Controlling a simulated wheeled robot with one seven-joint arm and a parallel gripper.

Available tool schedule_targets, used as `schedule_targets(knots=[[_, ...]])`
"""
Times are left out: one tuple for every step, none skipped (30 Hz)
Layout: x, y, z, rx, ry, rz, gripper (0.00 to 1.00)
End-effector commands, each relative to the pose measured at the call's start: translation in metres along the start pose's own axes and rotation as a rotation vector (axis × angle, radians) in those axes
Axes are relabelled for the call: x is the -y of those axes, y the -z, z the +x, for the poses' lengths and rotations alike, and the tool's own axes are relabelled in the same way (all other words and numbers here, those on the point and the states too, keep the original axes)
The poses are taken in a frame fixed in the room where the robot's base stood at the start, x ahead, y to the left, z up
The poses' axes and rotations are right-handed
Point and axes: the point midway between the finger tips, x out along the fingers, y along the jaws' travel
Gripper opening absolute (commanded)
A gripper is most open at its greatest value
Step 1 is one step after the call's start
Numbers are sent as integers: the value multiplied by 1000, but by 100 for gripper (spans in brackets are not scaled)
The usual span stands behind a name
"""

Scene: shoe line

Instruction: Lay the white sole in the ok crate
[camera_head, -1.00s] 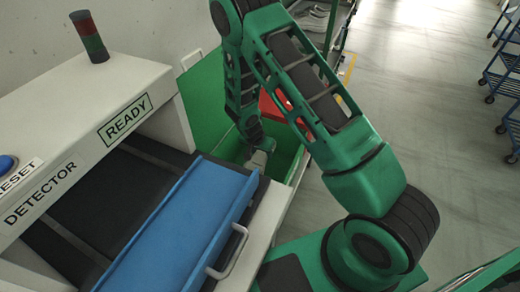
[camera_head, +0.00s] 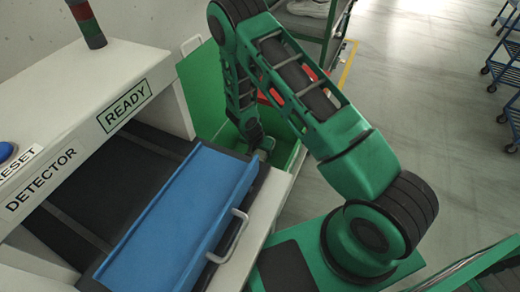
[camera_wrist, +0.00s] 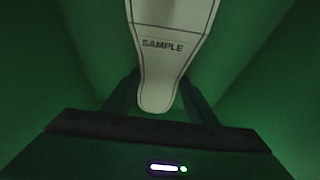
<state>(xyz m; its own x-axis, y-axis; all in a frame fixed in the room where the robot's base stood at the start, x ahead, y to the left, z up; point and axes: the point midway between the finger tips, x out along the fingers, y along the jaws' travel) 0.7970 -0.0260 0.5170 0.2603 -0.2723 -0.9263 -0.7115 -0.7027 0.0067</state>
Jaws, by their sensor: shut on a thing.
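The white sole (camera_wrist: 162,45), printed with the word SAMPLE, shows in the wrist view. My gripper (camera_wrist: 160,98) is shut on its narrower near end, with a dark finger on each side; its far end runs out of the top of the picture. Green walls surround the sole there. In the head view my gripper (camera_head: 264,146) is low inside a green crate (camera_head: 202,90) beyond the detector, and the sole is hardly visible. I see no label on this crate, so I cannot tell whether it is the ok crate. Whether the sole touches the crate's floor is unclear.
The white detector (camera_head: 60,95) with its READY sign stands at the left. A blue tray (camera_head: 185,215) lies on the dark belt in front of it. A red thing (camera_head: 272,95) is mostly hidden behind my arm. Blue carts (camera_head: 505,60) stand far right; the floor between is clear.

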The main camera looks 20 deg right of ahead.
Motion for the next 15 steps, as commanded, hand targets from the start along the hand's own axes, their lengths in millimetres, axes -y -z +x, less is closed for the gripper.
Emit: schedule_targets(knots=[[0,0,0,0,0,0,23],[0,0,1,-1,0,0,23],[0,0,1,-1,0,0,23],[0,0,1,-1,0,0,23],[0,0,1,-1,0,0,23],[0,0,1,-1,0,0,23],[0,0,0,-1,0,0,23],[0,0,0,-1,0,0,23],[0,0,0,-1,0,0,56],[0,0,0,-1,0,0,63],[0,0,0,-1,0,0,70],[0,0,0,-1,0,0,73],[0,0,0,0,0,0,73],[0,0,0,0,0,0,73],[0,0,0,0,0,0,73]])
